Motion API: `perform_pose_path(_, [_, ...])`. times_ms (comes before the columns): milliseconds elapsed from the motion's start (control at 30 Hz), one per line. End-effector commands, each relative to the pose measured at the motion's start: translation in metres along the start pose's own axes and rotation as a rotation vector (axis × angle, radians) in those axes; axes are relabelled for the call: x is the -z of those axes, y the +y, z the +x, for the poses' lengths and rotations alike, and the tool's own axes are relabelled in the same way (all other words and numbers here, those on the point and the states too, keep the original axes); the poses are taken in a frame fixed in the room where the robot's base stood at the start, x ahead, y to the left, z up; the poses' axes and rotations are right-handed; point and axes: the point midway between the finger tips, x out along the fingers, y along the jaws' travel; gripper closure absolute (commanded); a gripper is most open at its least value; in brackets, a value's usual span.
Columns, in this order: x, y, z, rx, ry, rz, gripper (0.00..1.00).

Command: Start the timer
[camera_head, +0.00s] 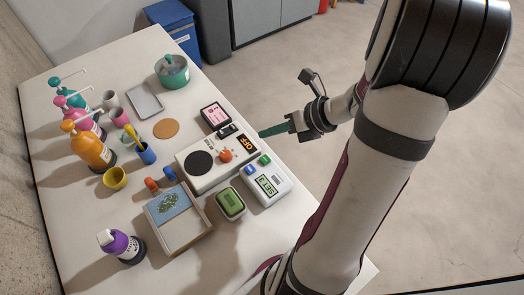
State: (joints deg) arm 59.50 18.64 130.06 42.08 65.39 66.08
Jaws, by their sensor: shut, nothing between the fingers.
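The timer (267,185) is a white box near the right side of the table, with a display that seems to read "SET 3". A green button (250,169) and a blue button (264,160) sit along its upper left edge. My gripper (262,134) has dark teal fingers that are shut and empty. They point left, above and beyond the timer, near the table's right edge. The fingertips are apart from the timer and its buttons.
A white hotplate-like device (195,181) with a black disc, red knob and orange "OFF" display stands left of the timer. Bottles, cups and a green pot (172,76) stand farther off.

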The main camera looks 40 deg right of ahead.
Motion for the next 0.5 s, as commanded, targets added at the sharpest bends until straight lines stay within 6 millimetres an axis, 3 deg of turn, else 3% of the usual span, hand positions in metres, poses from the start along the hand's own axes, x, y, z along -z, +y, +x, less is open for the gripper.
perform_pose_path(167, [0.004, -0.003, 0.005, -0.002, 0.002, 0.0, 1.0])
perform_pose_path(500, [0.029, -0.028, 0.04, -0.004, 0.003, 0.0, 1.0])
